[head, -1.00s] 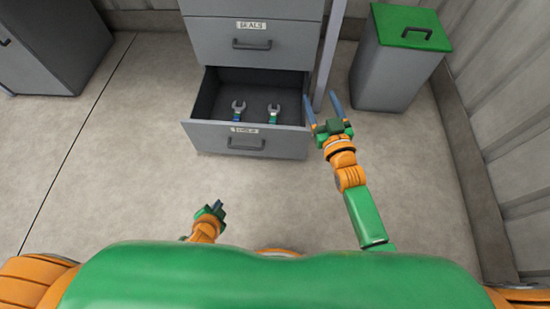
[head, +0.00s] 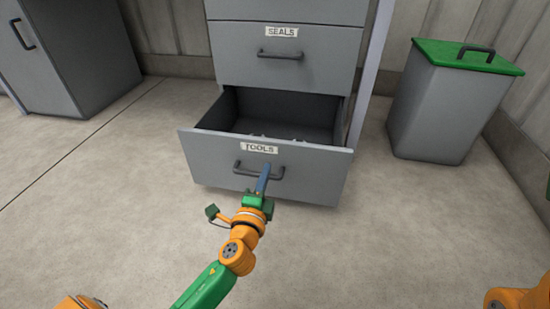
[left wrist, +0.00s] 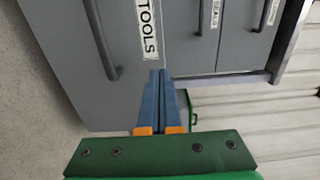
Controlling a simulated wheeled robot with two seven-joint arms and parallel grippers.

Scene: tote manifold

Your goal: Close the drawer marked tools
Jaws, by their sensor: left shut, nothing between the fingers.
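The drawer marked tools (head: 315,170) is the lower drawer of a grey cabinet and is pulled out. Its front has a TOOLS label (head: 259,147) and a dark bar handle (head: 240,171). My left gripper (head: 265,168) is shut and empty, its blue fingers in front of the drawer front by the handle. In the left wrist view, the shut fingers (left wrist: 160,75) point at the drawer front (left wrist: 70,45), by the label (left wrist: 147,28); the handle (left wrist: 101,40) is to their left. I cannot tell whether they touch. The drawer's contents are mostly hidden behind its front.
The SEALS drawer (head: 300,58) above is shut. A grey bin (head: 442,105) with a green lid (head: 468,56) stands right of the cabinet. Another grey cabinet (head: 65,55) stands at the far left. The floor (head: 110,190) in front is clear.

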